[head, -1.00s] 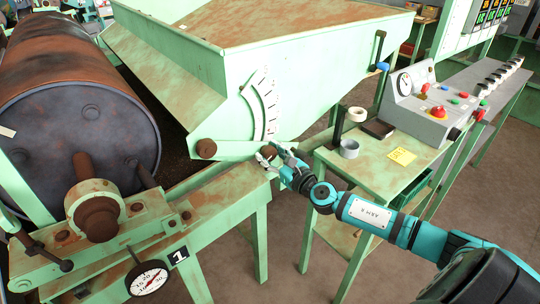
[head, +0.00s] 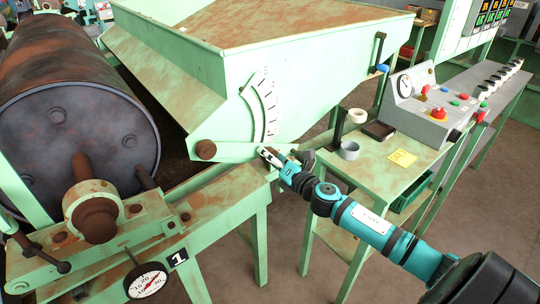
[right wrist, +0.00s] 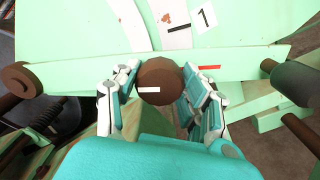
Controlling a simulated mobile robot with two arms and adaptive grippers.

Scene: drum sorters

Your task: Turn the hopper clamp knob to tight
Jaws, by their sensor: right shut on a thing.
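The brown round clamp knob (right wrist: 160,80) sits on the green bar below the hopper scale in the right wrist view. A white mark shows on its face, towards the lower left. A red mark (right wrist: 209,67) lies on the bar to the right of the knob. My right gripper (right wrist: 163,85) is shut on the knob, one finger on each side. My left gripper is not in view.
The hopper (head: 215,80) with its white scale (head: 262,108) rises above the bar. A rusty drum (head: 75,85) is at the left, with a dial gauge (head: 147,281) near the front. A side table (head: 375,172) with a control box (head: 428,105) stands at the right.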

